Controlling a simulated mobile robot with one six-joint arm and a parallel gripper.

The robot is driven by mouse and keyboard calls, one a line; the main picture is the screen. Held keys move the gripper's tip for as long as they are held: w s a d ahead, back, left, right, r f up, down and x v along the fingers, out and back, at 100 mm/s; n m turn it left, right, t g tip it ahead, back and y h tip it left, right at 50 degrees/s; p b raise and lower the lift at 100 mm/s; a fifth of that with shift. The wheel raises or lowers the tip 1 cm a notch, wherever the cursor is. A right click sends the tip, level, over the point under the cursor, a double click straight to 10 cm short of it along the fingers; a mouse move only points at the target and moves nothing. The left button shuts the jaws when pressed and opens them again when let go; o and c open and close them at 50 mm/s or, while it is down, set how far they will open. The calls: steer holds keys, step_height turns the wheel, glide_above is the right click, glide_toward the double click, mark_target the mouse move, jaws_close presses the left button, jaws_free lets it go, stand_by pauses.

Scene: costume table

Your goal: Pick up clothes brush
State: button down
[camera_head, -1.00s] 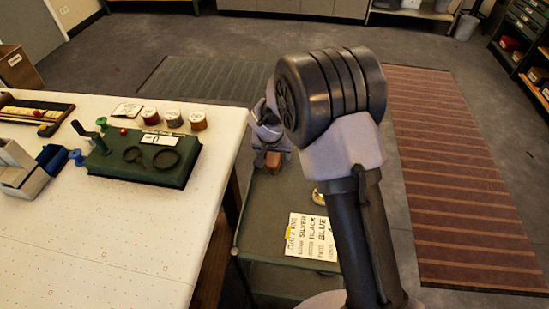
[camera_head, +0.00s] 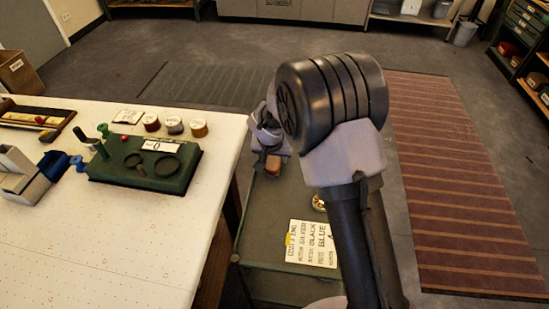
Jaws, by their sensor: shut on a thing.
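My gripper (camera_head: 271,151) is partly hidden behind the thick black and grey joint of my arm. It is above the far end of a dark green cart. Its jaws are shut on a small brown block-like thing, which looks like the clothes brush (camera_head: 273,165). Only part of the brush shows below the fingers, and its bristles cannot be made out. Whether it is clear of the cart top is hard to tell from this angle.
The green cart (camera_head: 267,222) also carries a printed card (camera_head: 312,243) and a small gold round thing, partly hidden by my arm. A white table (camera_head: 100,245) at left holds a dark green case (camera_head: 130,174), several spools and a tray. A striped rug (camera_head: 455,180) lies right.

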steer(key=shift+p+v, duration=0.3)
steer(key=shift+v, duration=0.9)
steer(key=s+b, duration=0.1)
steer(key=s, duration=0.4)
steer(key=s+r+b, duration=0.1)
steer(key=s, duration=0.4)
steer(key=s+b, duration=0.1)
steer(key=s, duration=0.4)
steer(key=shift+s+d+r+b, duration=0.1)
steer(key=shift+d+r+b, duration=0.1)
steer(key=shift+b, duration=0.1)
steer(key=c, duration=1.5)
jaws_free()
steer(key=c, duration=0.5)
steer(key=shift+o, duration=0.2)
